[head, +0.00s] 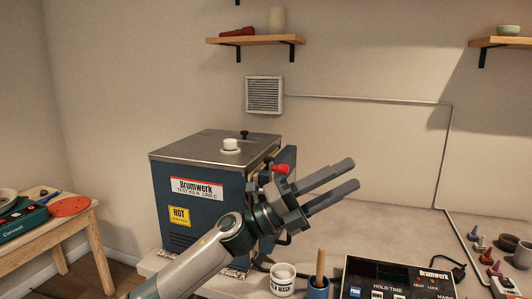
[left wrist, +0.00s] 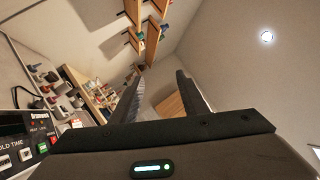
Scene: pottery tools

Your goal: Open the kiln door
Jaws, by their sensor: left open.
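The kiln (head: 205,190) is a dark blue box with a metal top, a "Brumwerk" label and a yellow "HOT" sign, standing at the left end of the worktop. A blue panel edge, apparently its door (head: 291,158), shows at its right side, mostly behind my arm; I cannot tell how far it stands open. A red knob (head: 281,169) shows just above my wrist. My left gripper (head: 350,176) is in front and to the right of the kiln, pointing right, open and empty. In the left wrist view its fingers (left wrist: 158,82) are apart with nothing between them. My right gripper is out of view.
A control box (head: 395,280), a white glaze cup (head: 283,277) and a blue cup with a wooden handle (head: 318,285) stand in front on the worktop. Small pots (head: 508,243) stand at right. A wooden side table (head: 75,222) is at left. The worktop's middle back is clear.

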